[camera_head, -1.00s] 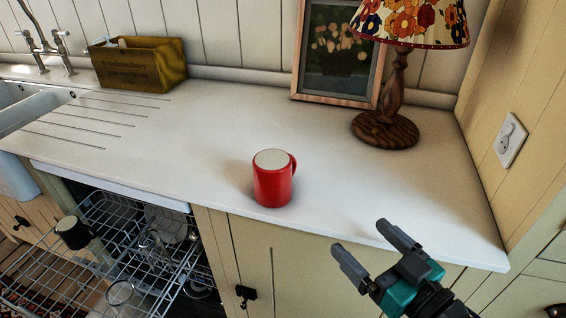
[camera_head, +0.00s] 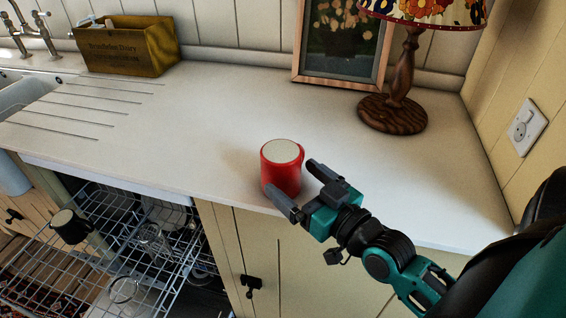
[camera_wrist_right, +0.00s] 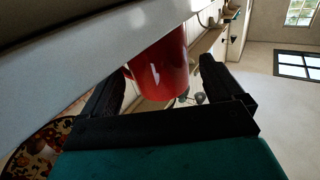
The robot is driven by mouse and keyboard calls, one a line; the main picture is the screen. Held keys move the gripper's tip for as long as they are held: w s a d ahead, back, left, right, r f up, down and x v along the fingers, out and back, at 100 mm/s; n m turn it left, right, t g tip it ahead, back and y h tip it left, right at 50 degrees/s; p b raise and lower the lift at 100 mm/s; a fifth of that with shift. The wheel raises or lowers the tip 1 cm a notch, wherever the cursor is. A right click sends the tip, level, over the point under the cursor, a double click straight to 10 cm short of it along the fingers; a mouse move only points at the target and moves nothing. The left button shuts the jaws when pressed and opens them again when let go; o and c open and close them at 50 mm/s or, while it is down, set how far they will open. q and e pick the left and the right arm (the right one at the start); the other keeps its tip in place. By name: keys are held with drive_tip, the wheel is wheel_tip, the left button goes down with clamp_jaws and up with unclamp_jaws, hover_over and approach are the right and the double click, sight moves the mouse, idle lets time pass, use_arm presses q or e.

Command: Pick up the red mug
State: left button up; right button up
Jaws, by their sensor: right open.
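The red mug (camera_head: 281,168) stands on the white worktop near its front edge, with its pale top face up. My right gripper (camera_head: 296,188) is open beside the mug, its two fingers reaching toward the mug from the right and front. In the right wrist view the mug (camera_wrist_right: 164,70) shows between the two open fingers (camera_wrist_right: 165,82), beyond the palm. I cannot tell whether a finger touches it. The mug's handle is mostly hidden behind its body and the gripper. My left gripper is in neither view.
A wooden lamp (camera_head: 392,113) and a framed picture (camera_head: 340,45) stand behind the mug. A wooden box (camera_head: 127,47) sits near the sink at the back left. Below the worktop, an open dishwasher rack (camera_head: 130,240) holds cups and glasses. The worktop left of the mug is clear.

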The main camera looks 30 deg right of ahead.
drive_tip(key=shift+w+a+f, duration=0.1)
drive_tip(key=shift+w+f, duration=0.1)
drive_tip(key=shift+w, duration=0.7)
drive_tip(key=shift+w+f, duration=0.15)
drive_tip(key=shift+w, duration=0.8)
drive_tip(key=shift+w+a+f, duration=0.1)
drive_tip(key=shift+w+f, duration=0.1)
drive_tip(key=shift+w, duration=0.7)
drive_tip(key=c, duration=0.9)
